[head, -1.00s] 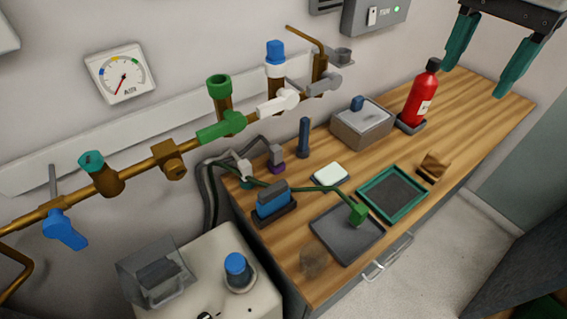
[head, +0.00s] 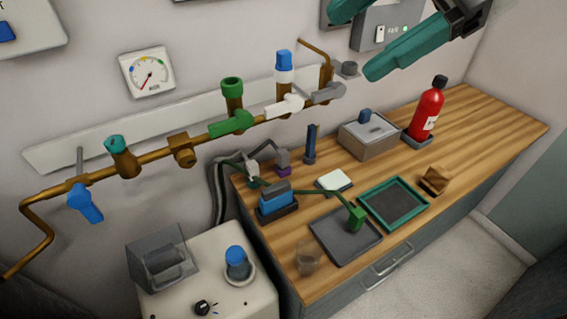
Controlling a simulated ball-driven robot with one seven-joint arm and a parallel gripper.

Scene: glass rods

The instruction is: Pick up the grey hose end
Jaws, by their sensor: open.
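The grey hose end (head: 282,158) looks like a small grey block at the end of a dark grey hose, at the back left of the wooden bench. It stands on a purple fitting (head: 283,171). My gripper (head: 352,44) has teal fingers, spread apart and empty. It is at the top of the head view, in front of the wall, above and right of the hose end and well apart from it. The upper finger is partly cut off by the frame edge.
A brass pipe with valves (head: 182,157) runs along the wall above the hoses. A blue block (head: 275,203), a dark tray (head: 330,246) with a green hose end (head: 356,218), a grey box (head: 367,138) and a red extinguisher (head: 427,112) stand on the bench (head: 470,130).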

